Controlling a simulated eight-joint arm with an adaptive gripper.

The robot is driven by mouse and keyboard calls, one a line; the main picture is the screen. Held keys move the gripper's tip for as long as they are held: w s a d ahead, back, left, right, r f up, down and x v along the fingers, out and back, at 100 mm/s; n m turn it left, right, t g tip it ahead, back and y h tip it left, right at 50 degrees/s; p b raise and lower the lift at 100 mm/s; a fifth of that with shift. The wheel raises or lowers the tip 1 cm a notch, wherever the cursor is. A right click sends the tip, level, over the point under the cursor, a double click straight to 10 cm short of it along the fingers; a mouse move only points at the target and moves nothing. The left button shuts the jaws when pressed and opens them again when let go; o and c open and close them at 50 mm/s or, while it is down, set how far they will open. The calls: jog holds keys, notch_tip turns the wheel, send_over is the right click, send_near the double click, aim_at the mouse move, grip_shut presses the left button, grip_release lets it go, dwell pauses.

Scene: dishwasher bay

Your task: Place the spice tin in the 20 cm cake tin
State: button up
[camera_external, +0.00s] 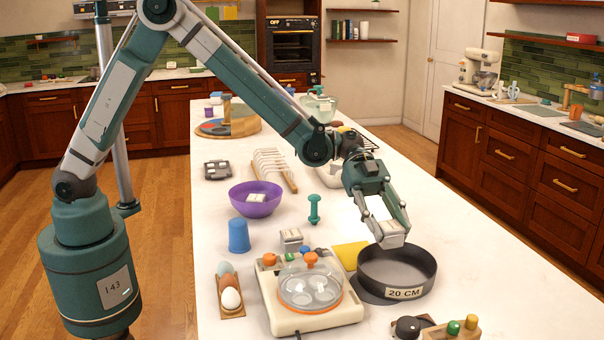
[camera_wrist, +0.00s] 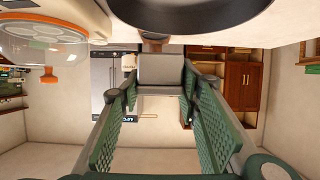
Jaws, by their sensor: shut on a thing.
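The spice tin (camera_external: 394,241) is a small grey, boxy tin with a pale side. My gripper (camera_external: 390,228) is shut on it, with a finger on either side. In the wrist view the tin (camera_wrist: 160,70) sits between the fingertips. The 20 cm cake tin (camera_external: 432,281) is a dark, round, open pan with a "20 CM" label on its front. My gripper holds the spice tin above the far part of the pan, apart from its floor as far as I can tell. The pan's dark wall (camera_wrist: 190,18) crosses the top of the wrist view.
A cream egg cooker (camera_external: 312,313) with a clear lid and orange knob stands left of the cake tin. A yellow cloth (camera_external: 350,254) lies behind. Shakers on a stand (camera_external: 455,330) are in front. A blue cup (camera_external: 239,236) and purple bowl (camera_external: 256,207) are farther left. The counter's right side is clear.

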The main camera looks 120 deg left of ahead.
send_over(384, 276)
jog(key=shift+f+b, duration=0.4)
jog(key=shift+f, duration=2.65)
jog(key=shift+f+b, duration=0.3)
jog(key=shift+f, duration=1.55)
jog(key=shift+f, duration=0.1)
jog(key=o, duration=0.5)
jog(key=shift+f, duration=0.1)
jog(key=shift+c, duration=0.2)
jog(key=o, duration=0.4)
jog(key=shift+o, duration=0.2)
jog(key=shift+s+r, duration=0.1)
jog(key=shift+r, duration=0.2)
jog(key=p+v, duration=0.1)
jog(key=v, duration=1.1)
